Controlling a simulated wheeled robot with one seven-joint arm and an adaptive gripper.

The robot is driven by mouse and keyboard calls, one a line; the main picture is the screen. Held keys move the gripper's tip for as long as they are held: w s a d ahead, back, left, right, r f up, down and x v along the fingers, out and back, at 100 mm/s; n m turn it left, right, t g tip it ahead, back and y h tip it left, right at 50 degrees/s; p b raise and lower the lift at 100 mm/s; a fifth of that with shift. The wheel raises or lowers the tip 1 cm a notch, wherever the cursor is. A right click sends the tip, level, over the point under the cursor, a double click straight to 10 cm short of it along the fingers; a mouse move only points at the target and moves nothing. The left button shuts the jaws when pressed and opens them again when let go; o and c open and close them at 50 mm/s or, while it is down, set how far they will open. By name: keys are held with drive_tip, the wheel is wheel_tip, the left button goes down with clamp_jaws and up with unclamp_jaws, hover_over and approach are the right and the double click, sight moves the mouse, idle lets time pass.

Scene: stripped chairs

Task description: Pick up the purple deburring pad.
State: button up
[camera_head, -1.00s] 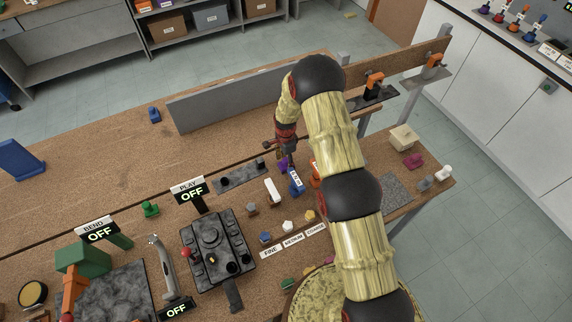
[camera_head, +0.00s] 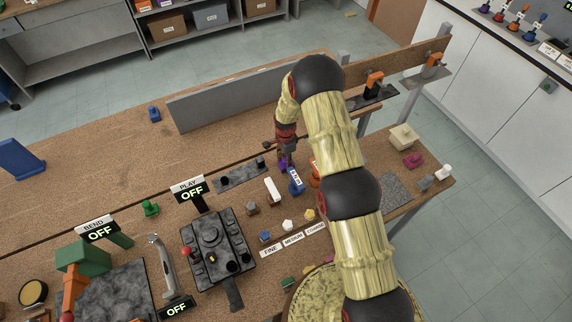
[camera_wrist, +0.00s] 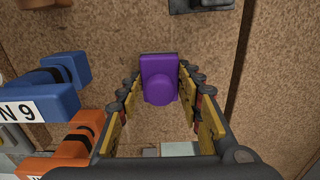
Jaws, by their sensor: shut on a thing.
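The purple deburring pad (camera_wrist: 158,80) is in the middle of the wrist view, between the fingertips of my gripper (camera_wrist: 160,96). It has a flat block with a round knob on the side facing the camera. My gripper is shut on it, with the yellow-lined fingers at its left and right sides. In the head view the purple pad (camera_head: 283,163) shows only as a small patch below my gripper (camera_head: 284,157), partly hidden by the fingers. I cannot tell whether the pad touches the bench.
A blue block labelled N 9 (camera_wrist: 45,97) and an orange piece (camera_wrist: 65,155) stand close at the left in the wrist view. A dark plate (camera_head: 240,174) lies left of my gripper. A grey upright panel (camera_head: 240,98) stands behind.

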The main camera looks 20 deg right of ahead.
sight(286, 159)
drive_tip(key=shift+c, duration=1.1)
drive_tip(key=shift+r+b, duration=0.55)
drive_tip(key=shift+r, duration=4.5)
drive_tip(key=o, duration=0.6)
drive_tip(key=c, duration=0.4)
drive_tip(key=shift+c, duration=0.2)
